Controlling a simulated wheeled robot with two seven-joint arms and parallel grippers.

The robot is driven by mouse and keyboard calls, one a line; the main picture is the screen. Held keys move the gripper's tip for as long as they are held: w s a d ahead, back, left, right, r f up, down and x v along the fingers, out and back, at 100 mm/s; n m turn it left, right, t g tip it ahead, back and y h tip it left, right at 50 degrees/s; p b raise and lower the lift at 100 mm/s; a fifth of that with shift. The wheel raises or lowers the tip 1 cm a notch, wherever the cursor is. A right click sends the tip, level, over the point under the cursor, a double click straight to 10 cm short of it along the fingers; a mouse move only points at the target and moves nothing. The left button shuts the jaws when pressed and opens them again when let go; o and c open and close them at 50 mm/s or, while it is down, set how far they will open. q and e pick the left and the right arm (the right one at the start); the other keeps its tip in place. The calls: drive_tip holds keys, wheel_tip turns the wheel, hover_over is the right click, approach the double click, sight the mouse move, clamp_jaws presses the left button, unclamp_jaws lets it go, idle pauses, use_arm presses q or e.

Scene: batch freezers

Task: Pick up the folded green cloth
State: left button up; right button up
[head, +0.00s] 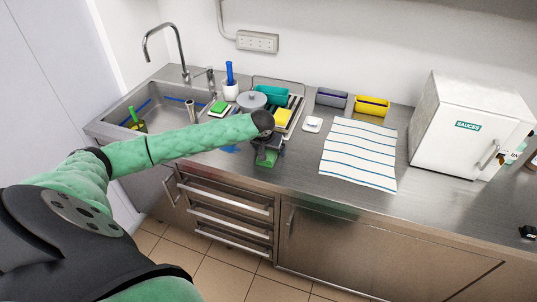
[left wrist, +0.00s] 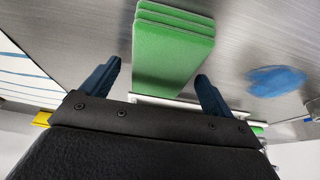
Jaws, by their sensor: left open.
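The folded green cloth (left wrist: 172,48) lies in layers on the steel counter in the left wrist view, and a corner of it shows in the head view (head: 266,158) near the counter's front edge. My left gripper (left wrist: 158,85) is open, with its two dark blue fingers on either side of the cloth's near part. I cannot tell whether the fingers touch it. In the head view, my left gripper (head: 268,145) is above the cloth and hides much of it. My right gripper is not in view.
A blue cloth (left wrist: 277,81) lies beside the green one. A sink (head: 150,104), a rack with a yellow sponge (head: 283,117) and a teal container (head: 271,94) stand at left and behind.

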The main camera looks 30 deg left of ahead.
sight(271, 151)
use_arm(q)
drive_tip(key=c, duration=1.1)
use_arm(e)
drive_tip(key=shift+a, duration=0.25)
use_arm(q)
drive_tip(key=shift+o, duration=0.2)
